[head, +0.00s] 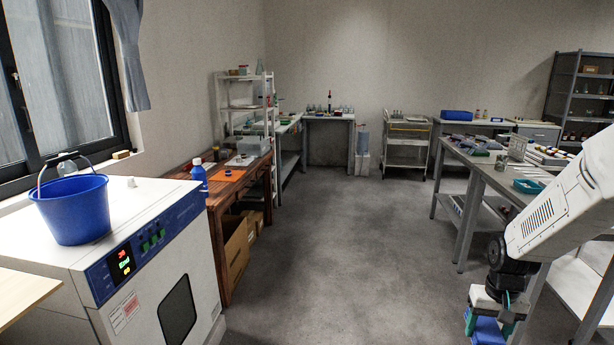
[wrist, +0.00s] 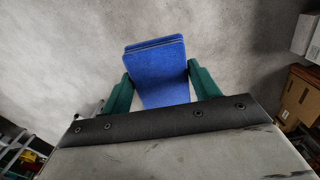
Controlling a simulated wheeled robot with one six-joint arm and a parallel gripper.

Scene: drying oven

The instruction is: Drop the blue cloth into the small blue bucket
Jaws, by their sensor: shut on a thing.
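The small blue bucket (head: 73,209) stands upright on top of the white drying oven at the left in the head view, its handle raised. My gripper (head: 491,322) is at the lower right of the head view, far from the bucket. It is shut on the folded blue cloth (head: 487,332), which is cut off by the lower edge there. In the wrist view the blue cloth (wrist: 157,72) sits between the green fingers of my gripper (wrist: 158,85), above grey floor. The bucket does not show in the wrist view.
The white oven (head: 150,225) has a lit panel and a small knob on top. A wooden bench (head: 228,190) with a blue bottle (head: 198,176) stands behind it. A grey table (head: 480,168) with several items is at the right. The floor (head: 340,240) between is clear.

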